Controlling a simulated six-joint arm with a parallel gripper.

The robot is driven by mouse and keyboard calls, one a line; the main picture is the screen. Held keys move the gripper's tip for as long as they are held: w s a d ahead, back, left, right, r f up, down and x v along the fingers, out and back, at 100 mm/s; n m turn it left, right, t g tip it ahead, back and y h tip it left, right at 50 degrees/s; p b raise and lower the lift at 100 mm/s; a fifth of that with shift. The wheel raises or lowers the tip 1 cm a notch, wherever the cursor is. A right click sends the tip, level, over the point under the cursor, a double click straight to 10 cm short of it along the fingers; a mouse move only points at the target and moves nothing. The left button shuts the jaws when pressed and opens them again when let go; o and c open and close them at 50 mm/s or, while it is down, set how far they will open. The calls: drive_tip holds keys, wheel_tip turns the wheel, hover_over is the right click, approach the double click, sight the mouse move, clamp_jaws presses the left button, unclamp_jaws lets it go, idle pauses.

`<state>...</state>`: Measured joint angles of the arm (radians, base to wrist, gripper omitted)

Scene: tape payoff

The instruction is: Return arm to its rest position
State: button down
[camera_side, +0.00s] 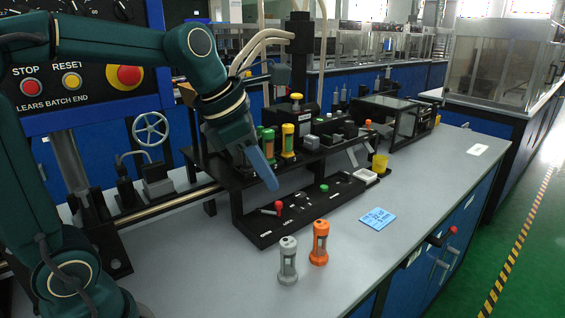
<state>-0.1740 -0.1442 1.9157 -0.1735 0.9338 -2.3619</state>
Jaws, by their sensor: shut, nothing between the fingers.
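My gripper (266,176) hangs at the end of my dark green arm, in front of the black machine rack. Its blue fingers point down and to the right and are shut with nothing held. They are above the rack's lower shelf, apart from the grey holder (288,262) and the orange holder (319,243) that stand upright on the bench. My arm reaches in from the left and bends down at the wrist.
The black rack (262,238) carries green and yellow cylinders (288,140). A blue note (377,218) lies on the grey bench (420,190). A panel with a red button (125,76) is at upper left. The bench's right side is mostly clear.

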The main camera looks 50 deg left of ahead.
drive_tip(key=s+f+m, duration=0.1)
drive_tip(key=s+m, duration=0.3)
drive_tip(key=m, duration=0.6)
drive_tip(key=s+d+f+m, duration=0.1)
drive_tip(key=s+m, duration=0.3)
drive_tip(key=m, duration=0.6)
drive_tip(key=s+d+f+m, duration=0.1)
drive_tip(key=s+m, duration=0.3)
drive_tip(key=m, duration=0.5)
drive_tip(key=shift+s+f+m+y, duration=0.35)
drive_tip(key=shift+f+m+y, duration=0.05)
drive_tip(key=shift+f, duration=0.4)
